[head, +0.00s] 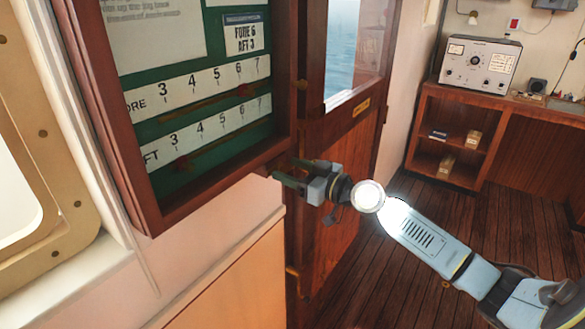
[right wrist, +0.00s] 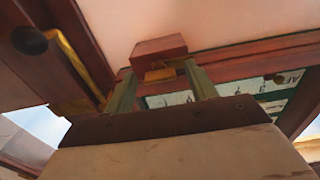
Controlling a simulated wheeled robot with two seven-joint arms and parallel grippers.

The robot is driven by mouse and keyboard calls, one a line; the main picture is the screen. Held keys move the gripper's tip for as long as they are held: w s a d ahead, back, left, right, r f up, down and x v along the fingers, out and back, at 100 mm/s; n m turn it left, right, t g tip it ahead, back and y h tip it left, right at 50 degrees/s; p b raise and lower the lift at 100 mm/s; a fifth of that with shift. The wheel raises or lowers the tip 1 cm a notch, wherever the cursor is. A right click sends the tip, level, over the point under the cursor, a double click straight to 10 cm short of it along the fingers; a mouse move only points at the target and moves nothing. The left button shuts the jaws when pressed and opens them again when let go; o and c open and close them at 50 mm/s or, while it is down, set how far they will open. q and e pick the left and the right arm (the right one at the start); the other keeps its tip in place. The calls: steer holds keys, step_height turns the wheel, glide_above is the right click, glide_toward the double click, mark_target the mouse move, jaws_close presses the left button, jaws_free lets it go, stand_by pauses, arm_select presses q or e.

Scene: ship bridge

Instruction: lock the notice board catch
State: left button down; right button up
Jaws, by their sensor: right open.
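The notice board (head: 178,222) hangs on the wall at the upper left of the head view, with a dark wooden frame and a green panel. My right gripper (head: 290,171) is at its lower right corner, with its fingers pointing left toward the frame's lower edge. In the right wrist view, the open gripper (right wrist: 162,90) has its two green fingers on either side of a small brass catch (right wrist: 160,75) under a reddish wooden block (right wrist: 160,47). I cannot tell whether the fingers touch it. My left gripper is not in view.
A wooden door (head: 340,190) with a window stands just behind the right gripper. A shelf unit (head: 420,125) with a grey instrument (head: 480,62) on it is at the back right. The wooden floor (head: 410,260) between is clear.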

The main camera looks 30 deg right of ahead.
steer(key=shift+c, duration=0.3)
steer(key=c, duration=0.9)
steer(key=m, duration=0.3)
steer(key=shift+b, duration=0.35)
steer(key=m, duration=0.3)
steer(key=shift+m, duration=0.4)
steer(key=m+p, duration=0.1)
steer(key=m, duration=0.4)
steer(key=shift+r+m, duration=0.1)
steer(key=shift+m, duration=0.2)
steer(key=m+p, duration=0.2)
steer(key=m, duration=0.3)
steer(key=shift+m, duration=0.4)
